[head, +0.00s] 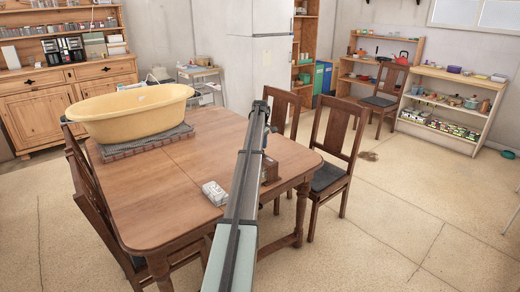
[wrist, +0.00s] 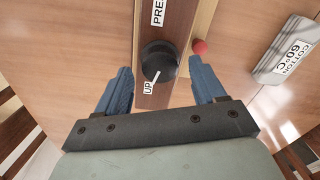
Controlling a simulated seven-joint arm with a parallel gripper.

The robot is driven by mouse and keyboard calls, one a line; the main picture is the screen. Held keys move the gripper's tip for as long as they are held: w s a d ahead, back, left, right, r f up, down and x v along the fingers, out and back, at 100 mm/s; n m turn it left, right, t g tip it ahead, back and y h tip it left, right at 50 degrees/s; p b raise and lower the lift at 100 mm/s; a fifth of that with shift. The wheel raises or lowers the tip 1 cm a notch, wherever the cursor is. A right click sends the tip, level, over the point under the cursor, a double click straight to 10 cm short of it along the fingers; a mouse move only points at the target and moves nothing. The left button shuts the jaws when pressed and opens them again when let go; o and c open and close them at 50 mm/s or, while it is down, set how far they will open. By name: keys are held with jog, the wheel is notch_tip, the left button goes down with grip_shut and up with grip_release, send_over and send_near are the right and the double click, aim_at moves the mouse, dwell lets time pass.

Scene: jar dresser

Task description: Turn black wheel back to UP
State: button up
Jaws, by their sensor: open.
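The black wheel (wrist: 160,60) sits on a dark brown wooden strip in the wrist view. A white pointer line on it slants down-left toward the UP label (wrist: 148,87), which reads sideways at the wheel's lower-left edge. My gripper (wrist: 161,68) is open, with one blue finger on each side of the wheel. Gaps show between both fingers and the wheel, so neither appears to touch it. In the head view my arm crosses the table, and I cannot make out the wheel there.
A red ball (wrist: 199,47) is just right of the wheel, near the right fingertip. A grey block (wrist: 285,50) labelled COTTON 60°C lies further right. In the head view a yellow tub (head: 130,115) stands on the table (head: 150,190).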

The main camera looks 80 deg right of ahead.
notch_tip(320, 180, up, 13)
dwell(0.4)
dwell(0.5)
